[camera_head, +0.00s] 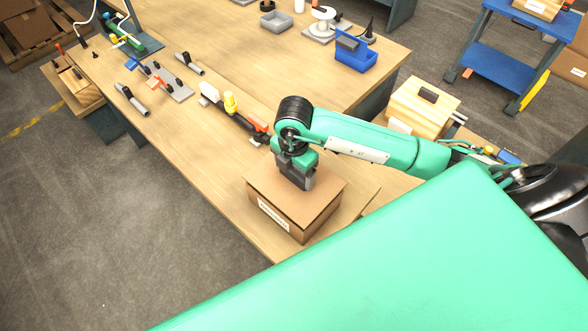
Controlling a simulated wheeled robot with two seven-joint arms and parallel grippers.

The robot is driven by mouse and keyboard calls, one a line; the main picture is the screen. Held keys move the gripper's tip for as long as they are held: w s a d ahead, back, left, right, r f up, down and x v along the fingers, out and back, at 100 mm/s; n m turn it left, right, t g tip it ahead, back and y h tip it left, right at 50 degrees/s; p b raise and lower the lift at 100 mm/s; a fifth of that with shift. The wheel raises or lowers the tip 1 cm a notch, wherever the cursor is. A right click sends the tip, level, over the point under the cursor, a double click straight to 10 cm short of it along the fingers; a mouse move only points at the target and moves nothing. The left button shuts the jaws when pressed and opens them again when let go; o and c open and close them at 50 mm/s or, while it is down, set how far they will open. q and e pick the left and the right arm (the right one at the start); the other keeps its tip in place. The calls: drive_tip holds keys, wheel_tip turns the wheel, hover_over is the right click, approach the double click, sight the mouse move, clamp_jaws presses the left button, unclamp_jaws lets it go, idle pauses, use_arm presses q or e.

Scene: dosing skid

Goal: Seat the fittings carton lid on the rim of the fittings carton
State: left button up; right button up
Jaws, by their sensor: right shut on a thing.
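The fittings carton (312,229) is a brown cardboard box with a white label on its front wall. It stands near the front edge of the wooden bench. The fittings carton lid (324,192) is a flat brown panel over the carton's top, roughly lined up with it. I cannot tell whether it rests fully on the rim or sits slightly above it. My right gripper (299,184) points down over the lid's middle and is shut on the lid; its fingertips and the gripped part are hard to see. My left gripper is not in view.
The wooden bench (215,140) has a valve assembly with a yellow cap (230,102) behind the carton. A blue bin (355,55) stands farther back. A wooden box (422,105) lies behind my right arm. Bare bench lies left of the carton.

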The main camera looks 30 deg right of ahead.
drive_tip(key=shift+f+b, duration=1.2)
drive_tip(key=shift+f, duration=0.3)
drive_tip(key=o, duration=1.2)
drive_tip(key=shift+o, duration=0.2)
drive_tip(key=shift+r, duration=0.6)
wheel_tip(320, 180, up, 7)
drive_tip(key=shift+r+b, duration=0.15)
drive_tip(key=shift+b, duration=0.95)
wheel_tip(320, 180, up, 4)
drive_tip(key=shift+f, duration=0.15)
drive_tip(key=shift+r, duration=0.85)
drive_tip(key=shift+p, duration=0.3)
